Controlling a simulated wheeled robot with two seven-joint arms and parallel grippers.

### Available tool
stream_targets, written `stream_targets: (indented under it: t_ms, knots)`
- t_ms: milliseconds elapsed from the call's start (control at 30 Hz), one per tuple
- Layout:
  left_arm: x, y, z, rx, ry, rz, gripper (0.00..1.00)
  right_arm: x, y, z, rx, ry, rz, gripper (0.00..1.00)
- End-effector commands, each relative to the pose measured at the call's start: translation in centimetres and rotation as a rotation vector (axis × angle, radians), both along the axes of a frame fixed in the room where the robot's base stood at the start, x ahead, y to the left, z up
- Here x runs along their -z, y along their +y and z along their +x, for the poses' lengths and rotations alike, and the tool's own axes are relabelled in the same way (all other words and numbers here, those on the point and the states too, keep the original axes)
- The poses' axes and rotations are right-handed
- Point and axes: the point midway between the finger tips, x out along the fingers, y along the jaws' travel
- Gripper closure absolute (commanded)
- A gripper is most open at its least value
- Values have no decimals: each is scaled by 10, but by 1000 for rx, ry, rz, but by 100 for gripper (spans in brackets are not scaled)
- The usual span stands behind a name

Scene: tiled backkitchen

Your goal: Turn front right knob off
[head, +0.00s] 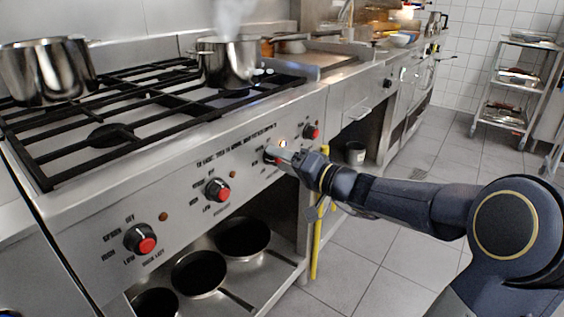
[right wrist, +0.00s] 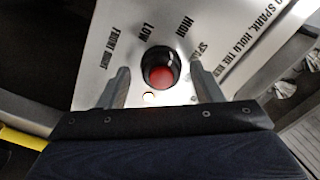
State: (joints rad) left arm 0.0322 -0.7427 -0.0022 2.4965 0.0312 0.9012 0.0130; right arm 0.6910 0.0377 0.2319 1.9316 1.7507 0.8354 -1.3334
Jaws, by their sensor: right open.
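The front right knob (right wrist: 160,72), black with a red centre, sits on the steel panel in the right wrist view, with FRONT RIGHT, LOW and HIGH printed around it. My right gripper (right wrist: 163,88) is open, with one finger on each side of the knob and a gap visible on both sides. In the head view the right gripper (head: 276,156) is at the stove's front panel and mostly hides this knob. A small lamp (right wrist: 149,96) beside the knob glows. My left gripper is not in view.
Other red-centred knobs stand along the panel, one farther right (head: 311,131) and two to the left (head: 218,190). A steaming pot (head: 228,62) and another pot (head: 45,72) stand on the black grates. A yellow pole (head: 319,240) is below the gripper. Tiled floor lies right.

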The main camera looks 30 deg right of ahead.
Motion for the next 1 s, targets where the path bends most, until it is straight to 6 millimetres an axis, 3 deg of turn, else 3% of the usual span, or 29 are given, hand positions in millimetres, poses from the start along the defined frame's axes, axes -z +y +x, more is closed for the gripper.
stream_targets:
  t_ms: [300, 633, 1000]
  knots:
    - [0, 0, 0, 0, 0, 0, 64, -1, 2, 4, -1, -1, -1, 41]
    - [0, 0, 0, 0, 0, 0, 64, -1, 2, 3, -1, 0, 0, 84]
    - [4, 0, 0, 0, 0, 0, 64, 0, 2, 3, -1, 21, 54, 85]
